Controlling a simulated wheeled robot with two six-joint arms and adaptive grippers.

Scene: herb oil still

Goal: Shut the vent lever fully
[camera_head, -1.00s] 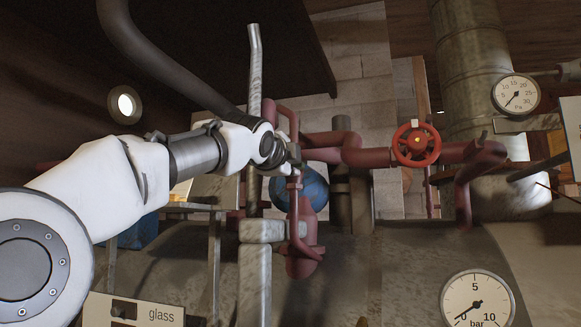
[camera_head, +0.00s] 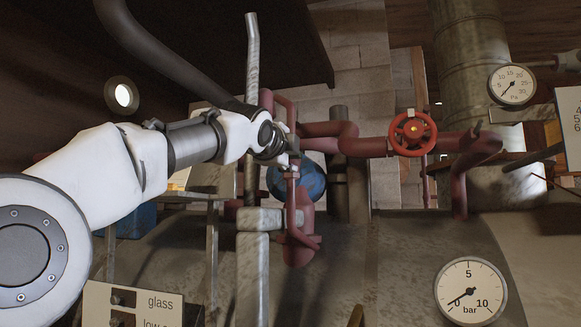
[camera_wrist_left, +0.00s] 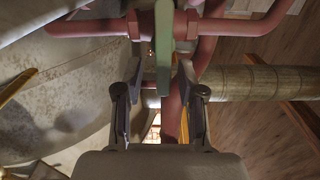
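In the left wrist view a flat green bar (camera_wrist_left: 163,45), which looks like the vent lever, stands out from a dark red pipe fitting (camera_wrist_left: 110,26). My left gripper (camera_wrist_left: 160,72) is open, with one finger on each side of the bar's end. Gaps show between the bar and both fingers. In the head view my left gripper (camera_head: 287,155) is at the upright red pipe (camera_head: 291,192), left of the red handwheel; its fingers are small there, and I cannot make out the green bar. My right gripper is not in view.
A red handwheel (camera_head: 413,133) sits on the red pipework at right. A tall metal rod (camera_head: 252,60) stands close behind my left wrist. Gauges show at upper right (camera_head: 512,86) and below (camera_head: 470,291). A sign (camera_head: 135,304) marked "glass" is at lower left.

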